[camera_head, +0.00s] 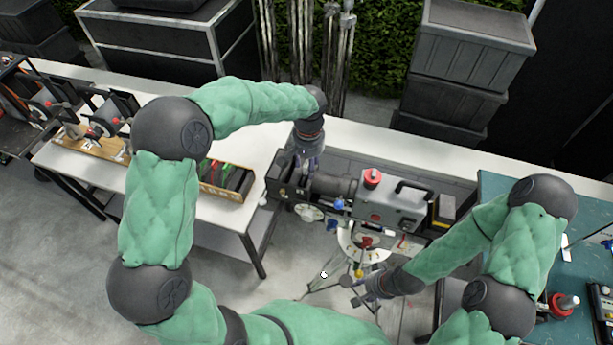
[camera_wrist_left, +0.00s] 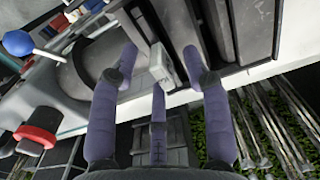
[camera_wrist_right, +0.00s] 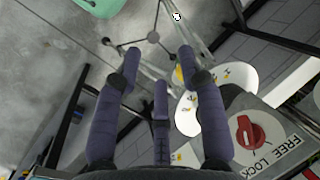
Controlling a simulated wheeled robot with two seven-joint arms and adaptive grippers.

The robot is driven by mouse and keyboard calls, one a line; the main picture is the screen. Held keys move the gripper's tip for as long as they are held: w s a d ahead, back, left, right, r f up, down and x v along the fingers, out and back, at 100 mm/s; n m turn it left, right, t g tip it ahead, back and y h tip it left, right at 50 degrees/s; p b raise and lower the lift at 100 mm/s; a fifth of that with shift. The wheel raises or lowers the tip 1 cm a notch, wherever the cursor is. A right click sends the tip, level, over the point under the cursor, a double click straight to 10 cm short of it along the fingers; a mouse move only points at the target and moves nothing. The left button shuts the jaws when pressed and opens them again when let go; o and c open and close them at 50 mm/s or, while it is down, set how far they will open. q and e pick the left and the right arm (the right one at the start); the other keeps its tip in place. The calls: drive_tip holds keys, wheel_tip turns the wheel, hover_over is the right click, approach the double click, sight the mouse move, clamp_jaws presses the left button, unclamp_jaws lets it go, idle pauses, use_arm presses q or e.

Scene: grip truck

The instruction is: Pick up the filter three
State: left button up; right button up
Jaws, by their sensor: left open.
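A camera rig (camera_head: 390,207) stands on a tripod in the middle, with a dark matte box (camera_head: 287,180) at its left end. My left gripper (camera_head: 306,160) is over the matte box, pointing down. In the left wrist view its fingers (camera_wrist_left: 160,75) are spread, with a small pale grey tab (camera_wrist_left: 160,65) between them beside dark slotted frames (camera_wrist_left: 205,40). I cannot tell whether this tab belongs to filter three, and no label is readable. My right gripper (camera_head: 368,290) is open and empty, low beside the tripod; its spread fingers (camera_wrist_right: 160,80) have floor behind them.
A white table (camera_head: 215,212) on the left holds a box with several upright coloured and dark pieces (camera_head: 228,178). A green-topped table (camera_head: 525,255) stands on the right. Grey crates (camera_head: 460,75) are stacked behind. Floor is clear in front of the tripod.

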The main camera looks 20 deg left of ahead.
use_arm(q)
drive_tip(key=shift+f, duration=0.8)
drive_tip(key=shift+c, duration=0.3)
clamp_jaws()
drive_tip(key=shift+r, duration=0.15)
